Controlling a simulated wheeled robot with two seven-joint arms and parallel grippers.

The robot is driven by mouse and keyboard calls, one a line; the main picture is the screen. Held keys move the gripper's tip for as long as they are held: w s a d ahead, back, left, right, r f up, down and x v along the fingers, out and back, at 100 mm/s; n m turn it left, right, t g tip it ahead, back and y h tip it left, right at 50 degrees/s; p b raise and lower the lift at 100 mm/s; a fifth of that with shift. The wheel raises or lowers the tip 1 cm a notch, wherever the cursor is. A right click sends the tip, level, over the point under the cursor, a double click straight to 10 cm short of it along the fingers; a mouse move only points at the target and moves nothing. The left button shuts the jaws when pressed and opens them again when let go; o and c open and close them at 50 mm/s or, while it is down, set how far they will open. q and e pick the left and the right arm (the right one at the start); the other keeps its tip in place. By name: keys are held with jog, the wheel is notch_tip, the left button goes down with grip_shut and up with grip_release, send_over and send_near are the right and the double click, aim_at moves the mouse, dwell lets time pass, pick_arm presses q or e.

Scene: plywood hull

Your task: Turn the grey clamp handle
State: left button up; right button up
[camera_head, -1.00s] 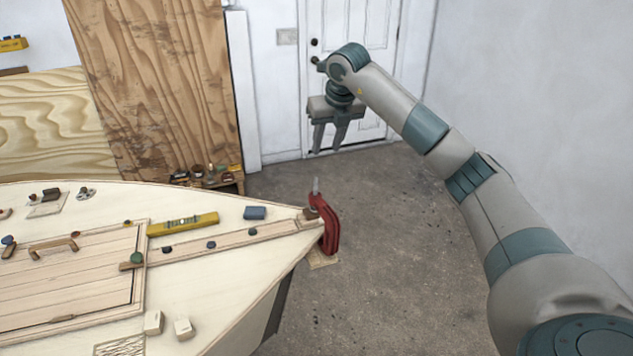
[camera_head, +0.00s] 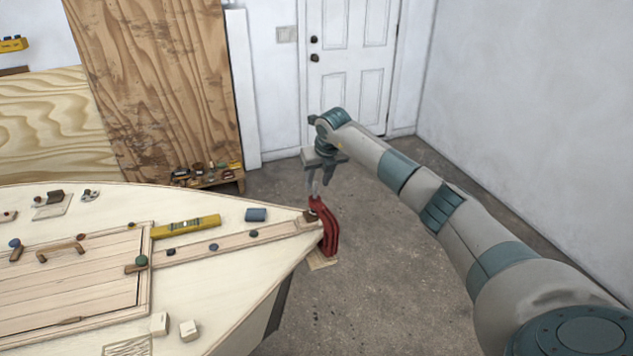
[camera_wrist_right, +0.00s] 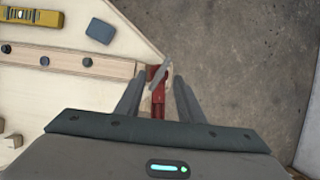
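The red clamp (camera_head: 329,232) grips the pointed tip of the plywood hull (camera_head: 240,285). In the right wrist view the clamp (camera_wrist_right: 158,98) shows between my fingers, with its slanted grey handle (camera_wrist_right: 161,73) near the fingertips. In the head view the handle is mostly hidden by my gripper. My right gripper (camera_head: 314,192) is above the clamp, pointing down. It also shows in the wrist view (camera_wrist_right: 159,75), open, one finger on each side of the handle, with gaps visible. I cannot tell how far the fingertips are above the handle. My left gripper is out of view.
A yellow level (camera_head: 186,227) and a blue-grey block (camera_head: 256,214) lie on the deck near the tip. Several small knobs sit along the wooden strip. A low shelf (camera_head: 210,181) with small items stands behind the hull. The floor (camera_head: 400,240) right of the clamp is clear.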

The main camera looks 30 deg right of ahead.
aim_at(316, 188)
jog(key=shift+x, duration=1.45)
grip_shut()
jog(key=n+b, duration=0.2)
jog(key=b, duration=0.1)
jog(key=shift+d+f+y, duration=0.15)
jog(key=shift+f+y, duration=0.05)
jog(key=shift+y, duration=0.2)
jog(key=shift+r+n+b, duration=0.15)
jog(key=shift+n+b, duration=0.5)
jog(key=shift+n, duration=0.25)
jog(key=shift+y, duration=0.3)
grip_release()
jog(key=shift+r, duration=0.1)
